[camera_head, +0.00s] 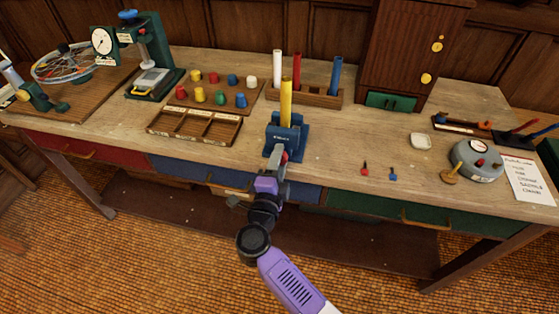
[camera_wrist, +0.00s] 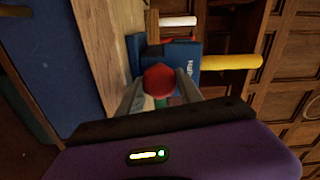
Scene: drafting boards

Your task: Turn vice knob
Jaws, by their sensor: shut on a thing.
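The blue vice (camera_head: 286,135) stands near the front edge of the workbench, with a yellow rod (camera_head: 286,103) upright in it. The vice also shows in the wrist view (camera_wrist: 186,66), where the yellow rod (camera_wrist: 233,62) points right. The red vice knob (camera_wrist: 159,79) faces the wrist camera; in the head view a little of it (camera_head: 284,157) shows at the vice's front. My gripper (camera_wrist: 160,92) has one finger on each side of the red knob and is shut on it. The purple arm reaches up from below and hides part of the vice's front.
A three-part wooden tray (camera_head: 195,126) lies left of the vice. Behind stands a rack (camera_head: 305,94) with white, red and blue rods. Two small pieces, red (camera_head: 364,168) and blue (camera_head: 392,174), lie to the right, near a grey round gauge (camera_head: 476,160).

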